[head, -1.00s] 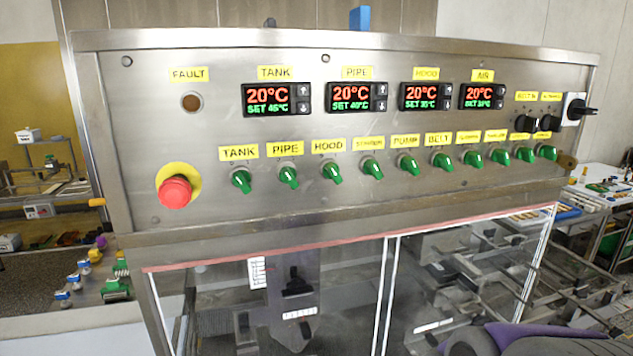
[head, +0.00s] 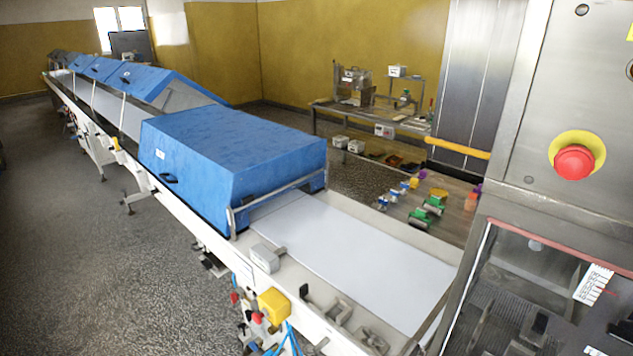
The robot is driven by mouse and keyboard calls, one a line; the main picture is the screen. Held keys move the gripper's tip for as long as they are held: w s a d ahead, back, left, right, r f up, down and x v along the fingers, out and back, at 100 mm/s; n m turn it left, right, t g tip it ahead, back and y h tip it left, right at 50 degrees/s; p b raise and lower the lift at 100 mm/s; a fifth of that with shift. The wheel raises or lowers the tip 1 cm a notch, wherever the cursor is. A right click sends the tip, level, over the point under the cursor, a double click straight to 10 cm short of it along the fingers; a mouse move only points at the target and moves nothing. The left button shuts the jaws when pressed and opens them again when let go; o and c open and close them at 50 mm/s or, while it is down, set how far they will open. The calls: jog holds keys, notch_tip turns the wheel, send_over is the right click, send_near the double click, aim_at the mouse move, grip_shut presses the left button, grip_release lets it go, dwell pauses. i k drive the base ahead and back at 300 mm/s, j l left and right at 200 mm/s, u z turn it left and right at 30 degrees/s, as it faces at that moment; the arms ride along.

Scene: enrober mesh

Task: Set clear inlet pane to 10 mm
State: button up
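A clear pane (head: 560,258) with a reddish upper edge is at the lower right, under the steel control panel (head: 530,110). A white scale strip (head: 594,284) with dark markings shows at the pane. I cannot read its values or tell the pane's height. Dark metal parts show behind the pane. My gripper is not in view.
A white conveyor belt (head: 350,255) runs from the machine to the far left, under blue hoods (head: 232,150). A red stop button (head: 574,162) is on the panel. A yellow box (head: 274,305) sits on the conveyor's near side. Grey floor (head: 90,260) at the left is open.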

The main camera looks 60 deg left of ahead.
aim_at(249, 200)
jog(key=u, duration=2.15)
